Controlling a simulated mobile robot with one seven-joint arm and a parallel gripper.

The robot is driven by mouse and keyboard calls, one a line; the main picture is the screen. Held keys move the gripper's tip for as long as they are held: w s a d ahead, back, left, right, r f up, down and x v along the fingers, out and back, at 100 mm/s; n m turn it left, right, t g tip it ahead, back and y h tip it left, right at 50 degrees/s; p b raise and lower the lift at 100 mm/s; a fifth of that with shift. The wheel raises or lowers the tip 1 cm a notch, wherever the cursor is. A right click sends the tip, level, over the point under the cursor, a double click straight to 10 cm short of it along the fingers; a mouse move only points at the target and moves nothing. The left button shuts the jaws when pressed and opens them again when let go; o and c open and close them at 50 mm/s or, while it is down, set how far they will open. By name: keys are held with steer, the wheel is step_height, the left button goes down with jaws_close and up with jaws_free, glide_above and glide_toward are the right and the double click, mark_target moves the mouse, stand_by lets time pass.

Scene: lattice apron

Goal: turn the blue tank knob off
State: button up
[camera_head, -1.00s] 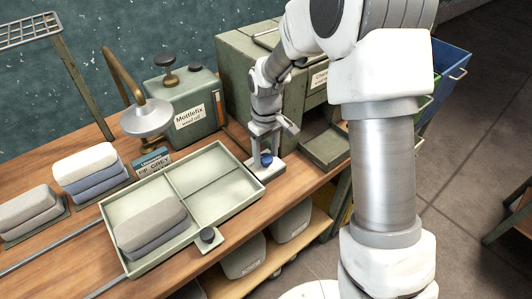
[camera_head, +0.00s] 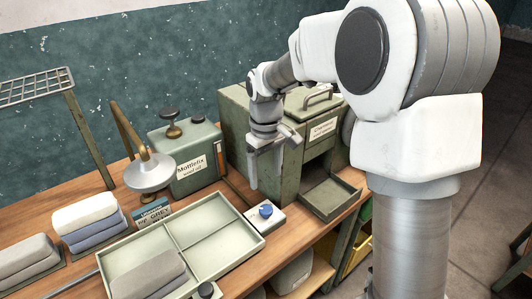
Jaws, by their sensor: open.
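The blue knob (camera_head: 266,211) sits on a small white base plate (camera_head: 273,219) on the wooden bench, at the right end of the pale green divided tray (camera_head: 226,262). My gripper (camera_head: 268,174) is open and empty. It points down above and slightly behind the knob, clear of it. The knob is fully in view, with a light mark on its top; which setting it is at I cannot tell. A green box labelled Mottlefix (camera_head: 185,158) stands behind the tray, with a dark knob on top.
Folded cloth stacks (camera_head: 88,222) lie at left. A black knob (camera_head: 206,290) is at the tray's front edge.

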steer(key=shift+r, duration=2.8)
steer(key=s+d+r+m+t, duration=0.1)
steer(key=s+d+r+m, duration=0.1)
steer(key=s+d+r, duration=0.3)
steer(key=s+d+r+m+t, duration=0.1)
steer(key=s+r+t, duration=0.1)
steer(key=s, duration=0.4)
steer(key=s+d+m+t, duration=0.2)
steer(key=s+d+m, duration=0.1)
steer(key=s, duration=0.9)
steer(key=shift+d+f+m+t, duration=0.2)
steer(key=shift+f+m+t, duration=0.15)
steer(key=shift+m, duration=0.15)
